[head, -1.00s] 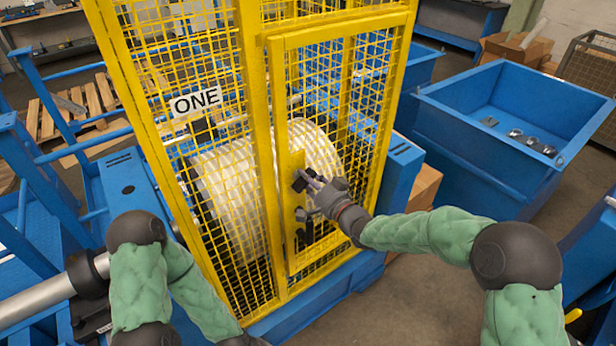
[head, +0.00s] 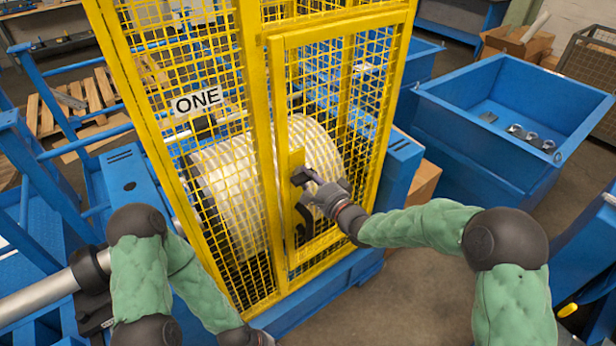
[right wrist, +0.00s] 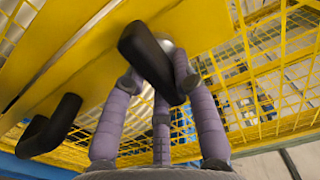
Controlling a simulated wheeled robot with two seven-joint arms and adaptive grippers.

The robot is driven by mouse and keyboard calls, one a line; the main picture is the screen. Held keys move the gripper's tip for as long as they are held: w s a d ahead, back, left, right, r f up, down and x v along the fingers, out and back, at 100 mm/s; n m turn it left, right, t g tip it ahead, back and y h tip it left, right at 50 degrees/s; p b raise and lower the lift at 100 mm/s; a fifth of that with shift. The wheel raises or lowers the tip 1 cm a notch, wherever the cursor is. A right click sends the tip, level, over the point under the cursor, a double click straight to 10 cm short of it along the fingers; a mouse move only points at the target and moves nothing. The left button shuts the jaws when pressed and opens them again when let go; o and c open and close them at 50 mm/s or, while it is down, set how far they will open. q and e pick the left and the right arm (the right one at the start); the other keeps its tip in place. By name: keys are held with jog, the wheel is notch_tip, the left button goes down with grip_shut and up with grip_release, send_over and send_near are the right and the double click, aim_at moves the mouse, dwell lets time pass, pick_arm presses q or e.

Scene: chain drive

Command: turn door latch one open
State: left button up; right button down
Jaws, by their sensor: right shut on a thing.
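Door latch one is a black lever (head: 302,176) on the yellow plate of the cage door marked ONE. In the right wrist view the lever (right wrist: 146,55) runs at a slant between my fingers. My right gripper (head: 314,188) is shut on the lever, with its grey-purple fingers (right wrist: 160,88) around it. The door (head: 281,150) appears closed in its frame.
A black pull handle (head: 302,222) sits below the latch; it also shows in the right wrist view (right wrist: 50,127). A large pale drum (head: 228,180) is behind the mesh. A blue bin (head: 455,120) stands at the right. Floor in front of the door's right side is clear.

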jog(key=shift+f, duration=0.1)
dwell(0.3)
jog(key=c, duration=1)
grip_release()
jog(key=v, duration=1.2)
